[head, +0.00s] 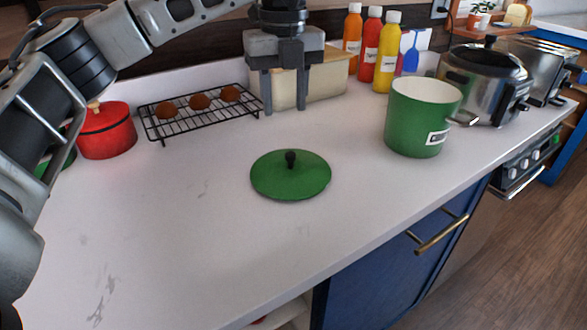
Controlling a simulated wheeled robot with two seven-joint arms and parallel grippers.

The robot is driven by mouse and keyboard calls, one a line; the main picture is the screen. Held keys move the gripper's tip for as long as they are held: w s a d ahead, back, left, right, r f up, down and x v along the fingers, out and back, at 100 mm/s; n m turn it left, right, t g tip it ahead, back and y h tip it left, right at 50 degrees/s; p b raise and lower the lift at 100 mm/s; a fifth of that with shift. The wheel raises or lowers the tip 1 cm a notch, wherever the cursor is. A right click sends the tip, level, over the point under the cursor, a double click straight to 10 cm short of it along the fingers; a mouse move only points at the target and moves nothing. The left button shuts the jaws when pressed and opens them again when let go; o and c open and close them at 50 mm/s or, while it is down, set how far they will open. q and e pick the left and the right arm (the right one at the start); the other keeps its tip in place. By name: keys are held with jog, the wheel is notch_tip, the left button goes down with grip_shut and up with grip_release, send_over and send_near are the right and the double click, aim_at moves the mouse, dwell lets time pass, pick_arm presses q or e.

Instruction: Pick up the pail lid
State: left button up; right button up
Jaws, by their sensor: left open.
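The pail lid (275,181) is a round green disc with a small black knob on top. It lies flat on the white counter, in the middle of the head view. The green pail (412,128), with a white inside and a small label, stands open to the right of the lid. My left gripper (286,108) points down, beyond the lid and above it in the picture. Its two fingers are apart with nothing seen between them, and they hide part of a cream box behind. My right gripper does not show.
A wire rack (200,113) with brown rolls and a red pot (107,132) stand at the back left. The cream box (328,80), sauce bottles (386,52) and a steel cooker (484,82) line the back. The counter (190,240) around the lid is clear.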

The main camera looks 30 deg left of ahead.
pick_arm(q)
send_over(291, 154)
jog(key=f, duration=0.4)
jog(key=a+f, duration=0.1)
jog(key=f, duration=0.1)
jog(key=shift+s+f, duration=0.15)
jog(key=shift+s, duration=0.05)
jog(key=shift+w+d+f+p, duration=0.1)
jog(key=shift+d+f+p, duration=0.1)
jog(key=shift+f, duration=0.75)
jog(key=shift+w+d+f+p, duration=0.1)
jog(key=shift+f+p, duration=0.05)
jog(key=shift+f, duration=0.85)
jog(key=shift+d+f+p, duration=0.15)
jog(key=shift+f+p, duration=0.05)
jog(key=shift+f, duration=0.75)
grip_shut()
